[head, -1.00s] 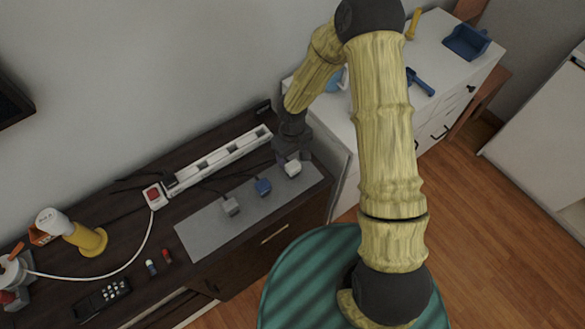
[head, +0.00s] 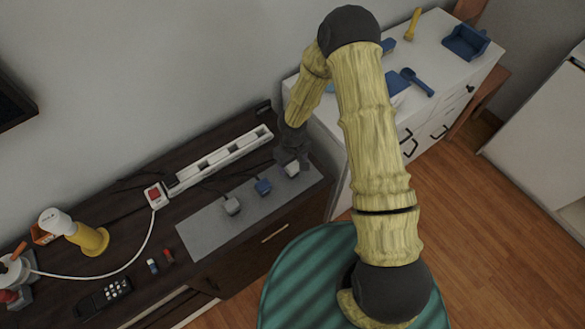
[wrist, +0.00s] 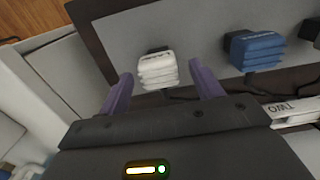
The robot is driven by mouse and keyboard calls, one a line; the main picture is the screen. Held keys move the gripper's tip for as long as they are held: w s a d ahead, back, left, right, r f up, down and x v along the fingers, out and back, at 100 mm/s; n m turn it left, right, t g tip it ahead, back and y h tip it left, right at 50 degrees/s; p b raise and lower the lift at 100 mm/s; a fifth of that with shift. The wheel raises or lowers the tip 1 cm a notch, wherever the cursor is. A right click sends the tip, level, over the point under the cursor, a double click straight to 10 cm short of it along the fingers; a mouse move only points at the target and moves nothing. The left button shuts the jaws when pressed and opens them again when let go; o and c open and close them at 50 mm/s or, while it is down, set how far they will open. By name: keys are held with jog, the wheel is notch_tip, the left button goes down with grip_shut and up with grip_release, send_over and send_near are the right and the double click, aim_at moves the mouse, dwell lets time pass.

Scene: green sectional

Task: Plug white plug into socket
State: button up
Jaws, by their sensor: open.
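The white plug (head: 291,170) stands at the right end of a grey mat (head: 205,232). In the wrist view the white plug (wrist: 156,68) sits between and slightly beyond the purple fingertips. My gripper (wrist: 162,80) is open around its near part, with a gap visible on each side. In the head view my gripper (head: 291,157) is right by the plug and partly covers it. The white power strip (head: 222,158) with its sockets lies behind the mat. One end of it, with lettering, shows in the wrist view (wrist: 294,112).
A blue plug (head: 263,187) and a grey plug (head: 232,206) stand left of the white one on the mat. A red switch (head: 153,194) is at the strip's left end. A white cabinet (head: 440,100) stands close on the right.

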aim_at(293, 165)
jog(key=c, duration=1.1)
jog(key=shift+o, duration=0.2)
jog(key=shift+r, duration=0.1)
notch_tip(293, 165, up, 10)
jog(key=shift+d, duration=0.1)
jog(key=w+d+f+m, duration=0.2)
jog(key=d+f+m, duration=0.4)
jog(key=d, duration=0.7)
notch_tip(293, 165, down, 2)
jog(key=shift+d+f+m, duration=0.2)
jog(key=shift+d+m, duration=0.05)
jog(key=shift+m, duration=0.15)
jog(key=shift+a, duration=0.1)
